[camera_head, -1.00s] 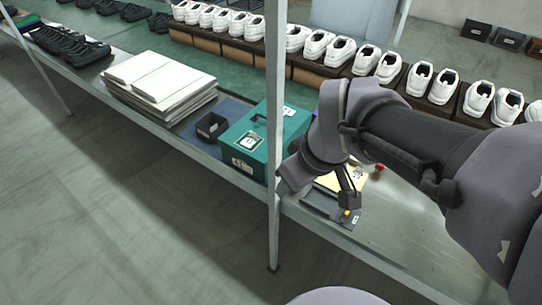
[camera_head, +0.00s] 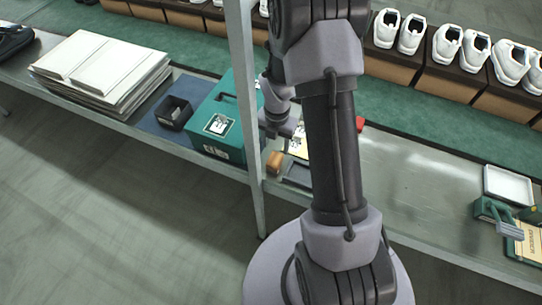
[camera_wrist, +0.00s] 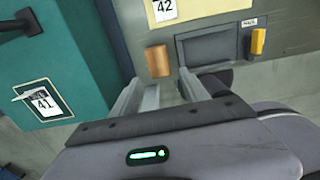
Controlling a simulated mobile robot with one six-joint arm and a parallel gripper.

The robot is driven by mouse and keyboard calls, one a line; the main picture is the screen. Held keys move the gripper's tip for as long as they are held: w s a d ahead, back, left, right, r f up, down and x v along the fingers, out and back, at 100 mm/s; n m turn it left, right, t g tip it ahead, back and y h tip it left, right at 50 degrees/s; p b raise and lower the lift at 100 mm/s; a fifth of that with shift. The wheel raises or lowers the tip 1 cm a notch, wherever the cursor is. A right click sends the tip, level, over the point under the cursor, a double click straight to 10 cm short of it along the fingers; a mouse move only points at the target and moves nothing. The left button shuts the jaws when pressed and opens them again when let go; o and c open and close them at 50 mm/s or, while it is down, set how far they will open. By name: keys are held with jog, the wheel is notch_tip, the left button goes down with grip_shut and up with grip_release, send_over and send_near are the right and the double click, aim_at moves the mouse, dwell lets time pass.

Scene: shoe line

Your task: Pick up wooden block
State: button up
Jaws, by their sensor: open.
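The wooden block (camera_head: 274,163) is small and orange-brown. It lies on the shelf near the front edge, just right of the metal post. In the wrist view the wooden block (camera_wrist: 158,61) stands just beyond the fingertips, between their lines. My gripper (camera_wrist: 158,88) is open, with one finger to each side and nothing held. Whether the fingers reach level with the block I cannot tell. In the head view my arm and the post partly cover the gripper.
A teal box (camera_head: 225,118) labelled 41 stands left of the block, a metal post (camera_head: 247,90) in front. A dark tray (camera_wrist: 207,46), a yellow piece (camera_wrist: 258,41) and a yellow card (camera_wrist: 205,8) marked 42 lie close by. The shelf farther right has bare room (camera_head: 415,180).

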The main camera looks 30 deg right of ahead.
aim_at(275, 159)
jog(key=f+b, duration=0.1)
jog(key=f, duration=0.4)
jog(key=shift+w+f, duration=0.1)
jog(key=shift+w, duration=0.1)
jog(key=shift+s+f+b, duration=0.1)
jog(key=shift+f+b, duration=0.2)
jog(key=shift+f, duration=0.3)
notch_tip(275, 159, down, 5)
jog(key=shift+r+b, duration=0.1)
jog(key=shift+b, duration=1.1)
jog(key=shift+r, duration=0.1)
jog(key=shift+c, duration=0.6)
grip_shut()
